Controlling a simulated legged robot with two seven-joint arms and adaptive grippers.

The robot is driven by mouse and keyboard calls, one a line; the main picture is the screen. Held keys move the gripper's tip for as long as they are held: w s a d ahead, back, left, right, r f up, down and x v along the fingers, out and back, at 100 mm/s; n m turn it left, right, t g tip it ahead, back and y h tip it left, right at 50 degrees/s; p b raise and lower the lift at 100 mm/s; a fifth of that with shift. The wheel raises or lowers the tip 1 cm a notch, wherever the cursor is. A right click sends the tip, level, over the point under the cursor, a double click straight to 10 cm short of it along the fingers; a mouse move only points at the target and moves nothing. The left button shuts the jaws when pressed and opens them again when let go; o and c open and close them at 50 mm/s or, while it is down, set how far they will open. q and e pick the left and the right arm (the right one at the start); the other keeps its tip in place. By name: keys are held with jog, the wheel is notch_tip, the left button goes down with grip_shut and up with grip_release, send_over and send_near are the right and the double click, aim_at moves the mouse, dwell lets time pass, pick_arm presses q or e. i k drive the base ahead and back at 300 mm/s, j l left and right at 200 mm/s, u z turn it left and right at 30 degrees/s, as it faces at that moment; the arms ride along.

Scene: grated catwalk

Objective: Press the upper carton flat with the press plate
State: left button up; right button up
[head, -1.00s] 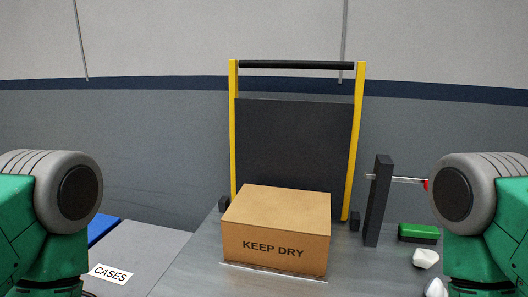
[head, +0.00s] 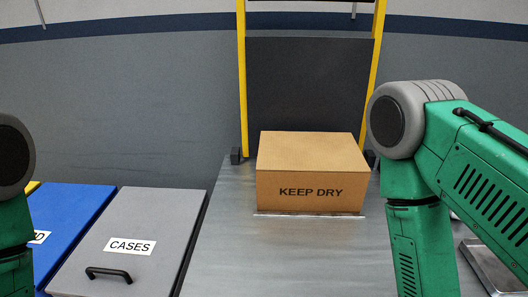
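A brown closed carton (head: 311,186) marked KEEP DRY sits upright on the grey metal surface (head: 225,240). It is the only carton I see, and its box shape looks uncrushed. Directly behind it stands a dark upright panel (head: 308,85) between two yellow posts (head: 242,90). It may be the press plate, but I cannot tell for sure. My arms show at the left and right edges, but neither gripper is in view.
A grey lid marked CASES (head: 95,255) with a black handle (head: 108,274) lies left of the metal surface, beside a blue lid (head: 70,205). My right arm hides much of the right side. A metal tray-like item (head: 490,268) shows at lower right. The surface before the carton is clear.

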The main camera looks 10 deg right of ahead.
aim_at(287, 84)
jog(key=j+z, duration=0.35)
jog(key=j, duration=0.7)
jog(key=j+z, duration=0.4)
jog(key=j, duration=0.65)
jog(key=z, duration=0.7)
